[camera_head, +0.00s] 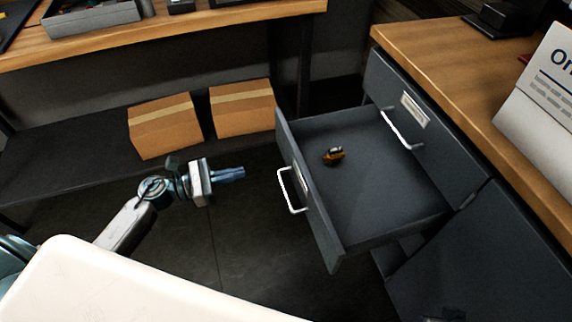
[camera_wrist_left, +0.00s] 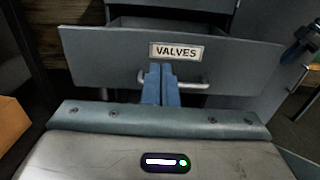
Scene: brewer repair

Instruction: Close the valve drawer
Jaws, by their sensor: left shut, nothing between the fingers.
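The valve drawer (camera_head: 320,221) is grey and pulled well out of the cabinet on the right. Its front faces left, with a silver handle (camera_head: 289,190); a small brass-coloured part (camera_head: 333,156) lies inside. In the left wrist view the drawer front (camera_wrist_left: 112,62) carries a VALVES label (camera_wrist_left: 176,52) above the handle (camera_wrist_left: 194,84). My left gripper (camera_head: 242,173) is shut and empty, to the left of the drawer front, pointing at it with a gap between. In the left wrist view its blue fingertips (camera_wrist_left: 160,70) overlap the handle; contact is not clear there. My right gripper is not in view.
A closed drawer (camera_head: 393,90) sits above the open one, under a wooden worktop (camera_head: 448,70). Two cardboard boxes (camera_head: 163,128) (camera_head: 241,108) stand on a low dark shelf behind my left arm. The dark floor between the gripper and drawer is clear.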

